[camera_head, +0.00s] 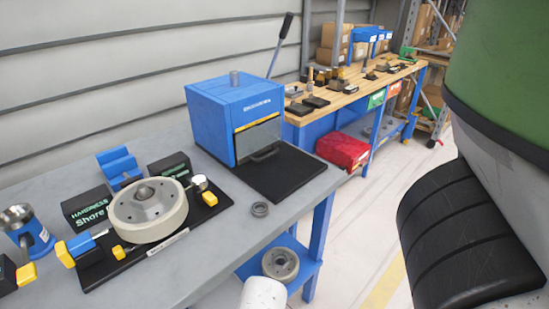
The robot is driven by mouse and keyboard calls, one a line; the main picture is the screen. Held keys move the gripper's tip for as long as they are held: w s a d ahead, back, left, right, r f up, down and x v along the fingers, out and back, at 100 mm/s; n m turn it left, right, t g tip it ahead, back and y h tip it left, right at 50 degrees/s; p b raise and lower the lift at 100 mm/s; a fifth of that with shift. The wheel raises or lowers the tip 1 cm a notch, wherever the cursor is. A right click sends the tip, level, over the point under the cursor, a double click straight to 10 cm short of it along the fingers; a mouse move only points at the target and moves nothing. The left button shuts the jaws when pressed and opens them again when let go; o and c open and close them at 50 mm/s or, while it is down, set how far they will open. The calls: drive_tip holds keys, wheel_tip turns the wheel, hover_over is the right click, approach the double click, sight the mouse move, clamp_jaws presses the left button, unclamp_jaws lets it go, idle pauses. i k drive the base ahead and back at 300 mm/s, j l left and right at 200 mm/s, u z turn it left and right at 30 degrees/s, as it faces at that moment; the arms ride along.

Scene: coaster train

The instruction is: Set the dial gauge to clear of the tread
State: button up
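A pale wheel (152,211) lies flat on a black fixture base (98,270) on the grey workbench. What looks like the dial gauge (199,183), a small round silvery head, stands at the wheel's right rim above a yellow block (209,198). It sits very close to the tread; I cannot tell whether its tip touches or is apart. Its face and reading are too small to make out. On the wheel's left is a blue part with a yellow knob (66,254). My gripper is not in view.
A blue machine (235,118) with a lever stands behind on a black mat (285,172). A dark ring (260,209) lies near the bench's front edge. Black hardness boxes (88,208) flank the wheel.

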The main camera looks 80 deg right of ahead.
sight(201, 191)
drive_tip(key=k+l, duration=0.2)
drive_tip(key=l, duration=0.15)
drive_tip(key=k+l+z, duration=0.1)
drive_tip(key=l, duration=0.25)
drive_tip(key=k+l, duration=0.3)
drive_tip(key=k+l+z, duration=0.1)
drive_tip(key=l, duration=0.35)
drive_tip(key=k, duration=0.1)
